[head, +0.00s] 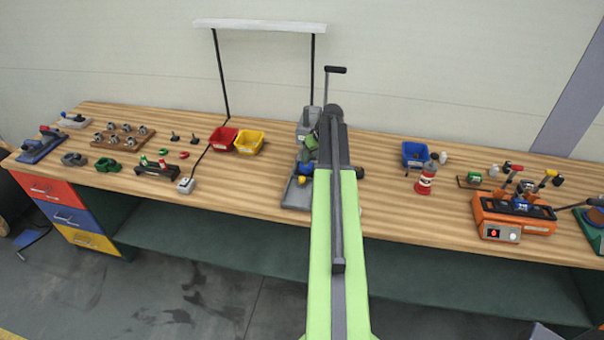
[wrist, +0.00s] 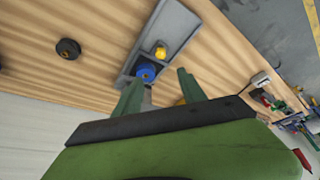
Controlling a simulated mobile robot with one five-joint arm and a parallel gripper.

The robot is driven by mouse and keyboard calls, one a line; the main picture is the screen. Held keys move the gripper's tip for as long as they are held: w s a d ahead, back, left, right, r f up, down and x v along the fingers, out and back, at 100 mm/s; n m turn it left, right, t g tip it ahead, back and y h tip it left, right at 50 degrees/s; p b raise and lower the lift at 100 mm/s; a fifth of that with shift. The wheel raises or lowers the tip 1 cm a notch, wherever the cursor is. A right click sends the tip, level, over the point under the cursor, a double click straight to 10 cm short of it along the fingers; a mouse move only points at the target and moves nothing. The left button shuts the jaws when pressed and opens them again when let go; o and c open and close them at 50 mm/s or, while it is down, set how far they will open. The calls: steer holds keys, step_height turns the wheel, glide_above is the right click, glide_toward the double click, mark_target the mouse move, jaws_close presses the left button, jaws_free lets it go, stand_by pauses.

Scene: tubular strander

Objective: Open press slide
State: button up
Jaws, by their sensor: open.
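The grey press (head: 304,118) stands on the bench, partly hidden behind my arm. Its black-handled lever (head: 335,70) rises above it. Its flat grey base (head: 296,194) reaches toward the bench front and also shows in the wrist view (wrist: 190,28). On the base are a round blue part (wrist: 146,72) and a yellow knob (wrist: 160,53). I cannot tell which piece is the slide. My gripper (wrist: 159,78) is open, its two green fingers apart, with the blue part showing between and beyond the tips. Whether they touch anything is unclear.
A red bin (head: 223,138) and a yellow bin (head: 249,142) stand left of the press. A lamp frame (head: 260,25) rises behind. A blue bin (head: 415,154), a red-and-white bottle (head: 425,178) and an orange machine (head: 512,214) stand to the right. A black knob (wrist: 68,48) lies near the base.

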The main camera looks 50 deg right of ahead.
mark_target(302, 178)
steer(key=b+x, duration=1.6)
steer(key=x, duration=0.1)
steer(key=shift+w+f, duration=0.1)
steer(key=shift+f, duration=0.25)
steer(key=shift+r, duration=0.1)
jaws_close()
steer(key=shift+a, duration=0.1)
stand_by(0.4)
